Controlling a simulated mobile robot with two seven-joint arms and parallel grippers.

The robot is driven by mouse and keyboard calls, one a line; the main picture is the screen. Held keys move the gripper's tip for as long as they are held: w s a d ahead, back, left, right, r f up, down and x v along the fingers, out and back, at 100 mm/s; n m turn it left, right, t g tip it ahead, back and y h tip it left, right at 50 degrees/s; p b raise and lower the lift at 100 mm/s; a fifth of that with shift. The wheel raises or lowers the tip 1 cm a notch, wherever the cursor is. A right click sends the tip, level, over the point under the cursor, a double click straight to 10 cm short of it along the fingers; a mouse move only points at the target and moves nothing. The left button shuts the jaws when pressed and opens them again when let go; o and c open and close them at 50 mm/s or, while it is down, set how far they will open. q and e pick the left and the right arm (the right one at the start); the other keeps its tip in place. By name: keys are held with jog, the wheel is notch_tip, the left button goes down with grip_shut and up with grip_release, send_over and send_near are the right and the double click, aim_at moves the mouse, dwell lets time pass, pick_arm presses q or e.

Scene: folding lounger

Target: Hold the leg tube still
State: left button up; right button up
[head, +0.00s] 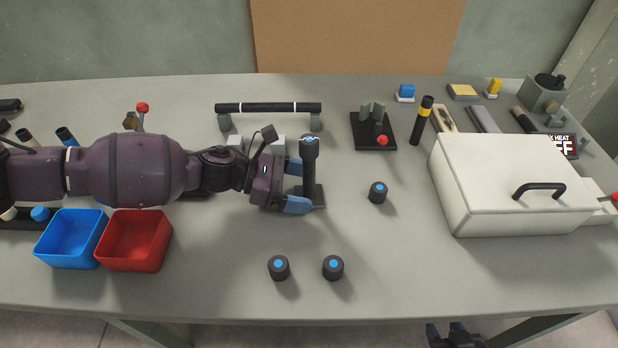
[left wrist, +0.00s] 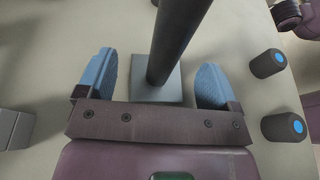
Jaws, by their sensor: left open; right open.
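The leg tube (head: 310,160) is a dark tube standing upright near the middle of the table, with a blue spot on its top end. In the left wrist view the leg tube (left wrist: 178,38) rises from a grey square base (left wrist: 158,90). My left gripper (head: 307,174) is open, with its blue fingers on either side of the tube. In the left wrist view a gap shows between the tube and each finger of the left gripper (left wrist: 157,65). My right gripper (head: 455,336) is low at the bottom edge, off the table's front, partly cut off.
Dark caps with blue tops (head: 333,267) stand on the table in front and to the right of the tube. A dark bar (head: 268,108) rests on stands behind. A blue bin (head: 70,240) and red bin (head: 135,243) are left; a white lidded box (head: 510,185) is right.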

pick_arm(q)
jog(key=shift+d+f, duration=0.1)
jog(key=shift+d, duration=0.2)
jog(key=c, duration=1.4)
grip_shut()
jog(key=shift+s+f, duration=0.1)
jog(key=shift+f, duration=0.15)
dwell(1.1)
jog(key=shift+r, duration=0.25)
dwell(1.2)
